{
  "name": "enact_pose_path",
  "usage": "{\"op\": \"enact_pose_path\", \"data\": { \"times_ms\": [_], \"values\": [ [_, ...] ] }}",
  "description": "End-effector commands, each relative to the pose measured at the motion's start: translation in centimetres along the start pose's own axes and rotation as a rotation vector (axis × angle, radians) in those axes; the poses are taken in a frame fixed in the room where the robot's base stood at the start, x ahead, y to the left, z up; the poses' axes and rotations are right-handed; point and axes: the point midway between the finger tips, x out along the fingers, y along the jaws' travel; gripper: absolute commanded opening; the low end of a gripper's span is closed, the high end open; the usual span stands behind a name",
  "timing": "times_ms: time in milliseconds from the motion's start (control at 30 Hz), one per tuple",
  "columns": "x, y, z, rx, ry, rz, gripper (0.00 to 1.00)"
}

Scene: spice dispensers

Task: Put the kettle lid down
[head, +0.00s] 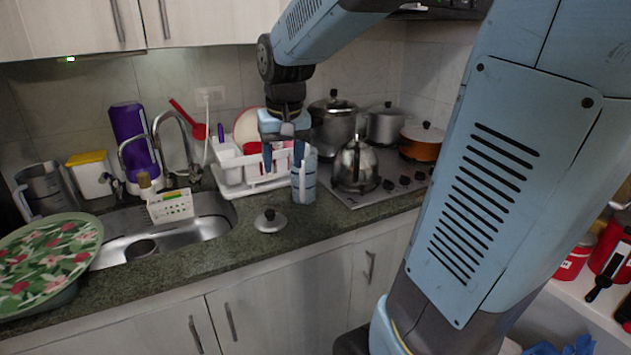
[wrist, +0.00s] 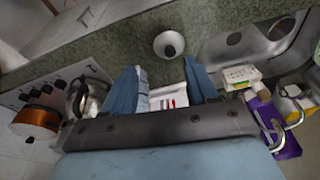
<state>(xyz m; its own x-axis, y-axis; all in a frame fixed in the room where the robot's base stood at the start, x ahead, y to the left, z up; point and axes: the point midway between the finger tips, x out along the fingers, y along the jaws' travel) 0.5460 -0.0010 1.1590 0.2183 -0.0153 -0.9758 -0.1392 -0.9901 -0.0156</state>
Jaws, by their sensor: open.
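The kettle lid (head: 270,221), a small silver disc with a dark knob, lies knob up on the green-grey counter (head: 318,222) near its front edge. It also shows in the wrist view (wrist: 169,44), beyond my fingertips. My gripper (head: 285,172) is open and empty above the counter, behind the lid and apart from it. Its two blue fingers are spread wide in the wrist view (wrist: 162,85). The shiny kettle (head: 355,167) stands on the hob to the right of my gripper. Whether its top is open is not clear.
A white dish rack (head: 232,172) stands behind my gripper. The sink (head: 200,228) with a white basket (head: 171,207) is to the left. Pots, including an orange one (head: 422,146), stand on the hob (head: 372,198). Counter around the lid is clear.

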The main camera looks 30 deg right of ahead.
Motion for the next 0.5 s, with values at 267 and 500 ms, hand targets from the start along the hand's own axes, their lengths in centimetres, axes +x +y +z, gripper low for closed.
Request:
{"op": "enact_pose_path", "data": {
  "times_ms": [267,500],
  "values": [
    [-3.6,1.1,6.7,-0.061,0.126,-0.017,0.58],
    [-4.9,2.0,11.9,-0.110,0.221,-0.028,0.58]
  ]
}}
